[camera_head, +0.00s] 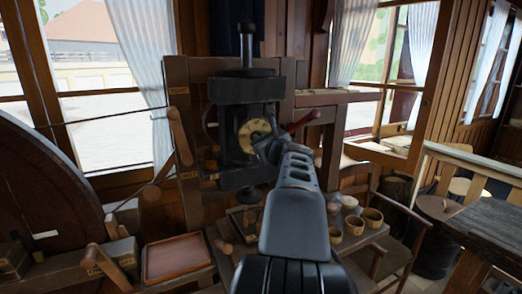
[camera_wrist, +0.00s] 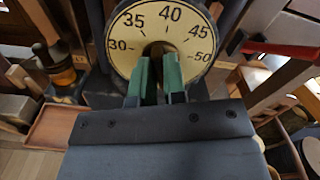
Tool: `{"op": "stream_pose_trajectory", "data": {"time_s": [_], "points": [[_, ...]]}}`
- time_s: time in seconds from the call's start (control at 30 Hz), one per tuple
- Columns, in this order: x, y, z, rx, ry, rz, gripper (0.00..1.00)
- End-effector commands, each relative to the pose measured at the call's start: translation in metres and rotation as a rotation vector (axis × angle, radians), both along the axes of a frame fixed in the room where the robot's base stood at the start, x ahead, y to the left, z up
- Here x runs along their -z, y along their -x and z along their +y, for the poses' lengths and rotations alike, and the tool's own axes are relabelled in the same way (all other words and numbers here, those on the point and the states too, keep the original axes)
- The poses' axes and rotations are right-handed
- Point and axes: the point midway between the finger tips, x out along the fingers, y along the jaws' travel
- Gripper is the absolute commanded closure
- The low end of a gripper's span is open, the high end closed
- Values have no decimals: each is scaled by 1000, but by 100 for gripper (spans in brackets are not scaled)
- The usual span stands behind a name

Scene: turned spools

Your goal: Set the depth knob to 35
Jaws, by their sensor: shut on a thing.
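The depth dial (camera_wrist: 185,30) is a round cream plate with black marks reading 30, 35, 40, 45 and 50. In the head view the dial (camera_head: 246,131) sits on the front of a dark machine head. My gripper (camera_wrist: 160,62) has green-padded fingers reaching to the dial's centre. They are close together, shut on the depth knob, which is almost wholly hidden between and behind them. I cannot see a pointer, so the knob's setting cannot be read. In the head view my gripper (camera_head: 262,138) covers the dial's right side.
A red-handled lever (camera_head: 303,121) sticks out just right of the dial. A large dark wheel (camera_head: 45,215) stands at the left. A reddish tray (camera_head: 177,257) and several small wooden cups (camera_head: 354,225) are on the bench below. A chair (camera_head: 405,235) stands at the right.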

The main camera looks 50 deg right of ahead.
Motion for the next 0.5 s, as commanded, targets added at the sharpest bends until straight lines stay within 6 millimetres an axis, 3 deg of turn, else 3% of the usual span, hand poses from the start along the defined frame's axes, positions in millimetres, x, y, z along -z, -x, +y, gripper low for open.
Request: {"op": "stream_pose_trajectory", "data": {"time_s": [0.5], "points": [[3,-1,1,0,273,112,100]]}}
